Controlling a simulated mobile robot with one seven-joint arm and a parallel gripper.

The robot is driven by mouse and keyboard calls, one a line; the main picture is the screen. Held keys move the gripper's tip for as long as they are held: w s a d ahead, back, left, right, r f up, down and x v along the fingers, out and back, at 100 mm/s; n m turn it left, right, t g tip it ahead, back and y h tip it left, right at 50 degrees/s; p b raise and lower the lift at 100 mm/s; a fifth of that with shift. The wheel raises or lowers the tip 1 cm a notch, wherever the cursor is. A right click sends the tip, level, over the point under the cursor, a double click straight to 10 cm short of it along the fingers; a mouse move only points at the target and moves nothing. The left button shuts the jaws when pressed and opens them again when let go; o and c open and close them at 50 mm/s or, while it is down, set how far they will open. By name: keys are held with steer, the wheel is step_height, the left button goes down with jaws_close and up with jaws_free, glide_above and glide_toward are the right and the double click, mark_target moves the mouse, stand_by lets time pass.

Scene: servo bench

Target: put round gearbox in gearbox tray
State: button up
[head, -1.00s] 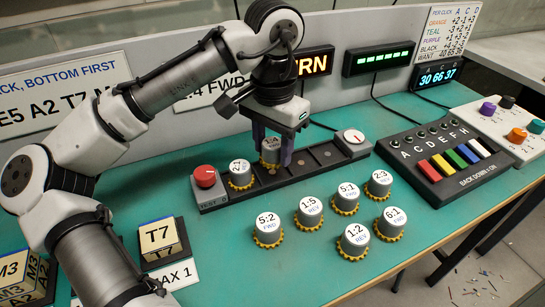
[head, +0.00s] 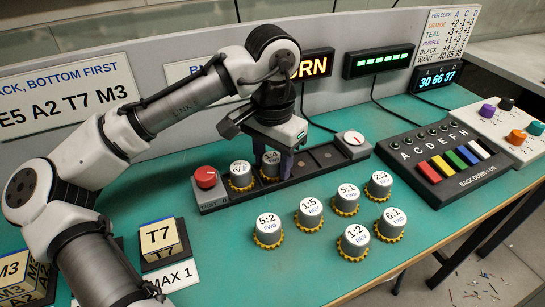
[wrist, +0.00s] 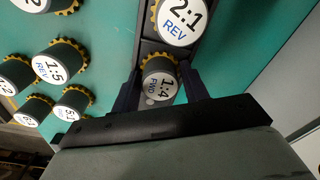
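The dark gearbox tray (head: 222,203) holds the 2:1 REV gearbox (head: 240,182) in its left slot; it also shows in the wrist view (wrist: 178,22). The grey 1:4 FWD gearbox (head: 271,171) with a yellow toothed base is upright at the slot beside it. My gripper (head: 273,161) points down with one finger on each side of the 1:4 gearbox. In the wrist view the fingers lie close against that gearbox (wrist: 160,86). Its base is partly hidden, so I cannot tell if it is fully seated.
Several loose gearboxes (head: 310,213) stand on the green bench in front of the tray. A red button (head: 205,177) and a white dial (head: 353,138) flank the tray. A switch box (head: 438,165) is at right, T7 block (head: 160,238) at left.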

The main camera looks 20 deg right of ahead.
mark_target(274, 157)
steer(key=o, duration=0.3)
steer(key=shift+s+f, duration=0.2)
steer(key=shift+f, duration=0.45)
steer(key=shift+r, duration=0.1)
step_height(274, 157, up, 13)
steer(key=p, duration=0.1)
steer(key=shift+w+r+p, duration=0.15)
steer(key=shift+r+p, duration=0.05)
steer(key=shift+p, duration=0.15)
steer(key=shift+d, duration=0.15)
